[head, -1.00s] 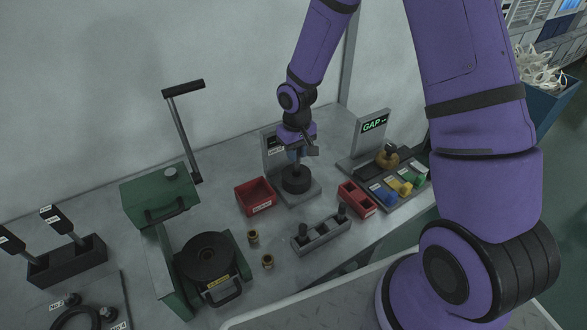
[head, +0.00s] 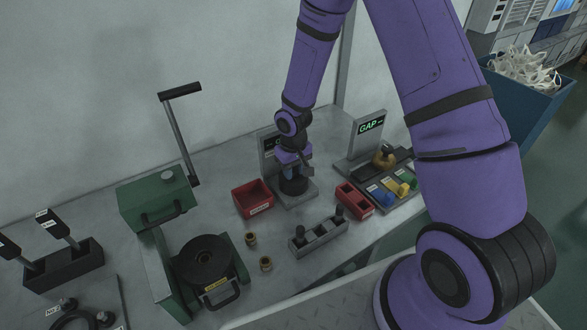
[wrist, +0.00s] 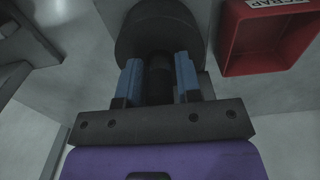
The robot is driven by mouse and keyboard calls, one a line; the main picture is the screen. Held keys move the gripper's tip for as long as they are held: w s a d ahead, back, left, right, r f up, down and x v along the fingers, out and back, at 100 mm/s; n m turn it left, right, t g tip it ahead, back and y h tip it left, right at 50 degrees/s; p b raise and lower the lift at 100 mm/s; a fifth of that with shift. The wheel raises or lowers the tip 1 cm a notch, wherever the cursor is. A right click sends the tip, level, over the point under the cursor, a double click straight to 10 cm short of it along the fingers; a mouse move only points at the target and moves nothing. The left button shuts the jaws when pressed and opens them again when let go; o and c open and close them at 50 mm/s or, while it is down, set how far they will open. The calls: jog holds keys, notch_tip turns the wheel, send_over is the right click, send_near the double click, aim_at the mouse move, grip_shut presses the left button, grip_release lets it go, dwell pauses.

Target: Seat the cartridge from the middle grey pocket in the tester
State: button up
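The grey rack (head: 319,238) has dark cartridges standing in its left pocket (head: 300,233) and right pocket (head: 339,213); its middle pocket looks empty. The tester (head: 309,191) is a grey plate with a round black socket (head: 293,187) and an upright display panel, partly hidden by my arm. My gripper (head: 292,172) points down right over the socket. In the wrist view, its blue fingers sit on either side of a dark cylindrical cartridge (wrist: 160,75), close against it. The cartridge's lower end is at the round black socket (wrist: 160,25); how deep it sits is hidden.
A red scrap bin (head: 252,198) stands close left of the tester. A red divided box (head: 355,199) and a GAP-display fixture (head: 369,125) stand to the right. Two brass cups (head: 251,239) and a green lever press (head: 158,200) are to the left.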

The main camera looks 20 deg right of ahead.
jog(key=shift+o, duration=1)
notch_tip(320, 180, up, 12)
jog(key=shift+r, duration=0.1)
jog(key=s+d+r+t, duration=0.1)
jog(key=s+d+r, duration=0.15)
jog(key=r, duration=0.45)
jog(key=s+d+r+m+t+h, duration=0.1)
jog(key=s+r, duration=0.3)
jog(key=r, duration=0.3)
jog(key=s+d+r+t, duration=0.1)
jog(key=s+r, duration=0.3)
jog(key=r, duration=0.3)
jog(key=s+d+r+t, duration=0.1)
jog(key=s+r, duration=0.3)
jog(key=s, duration=0.4)
jog(key=s+d+r+m+t+y, duration=0.1)
jog(key=s+r, duration=0.3)
jog(key=s, duration=0.4)
jog(key=shift+s+d+r, duration=0.15)
jog(key=shift+s+d, duration=0.05)
jog(key=shift+s, duration=0.05)
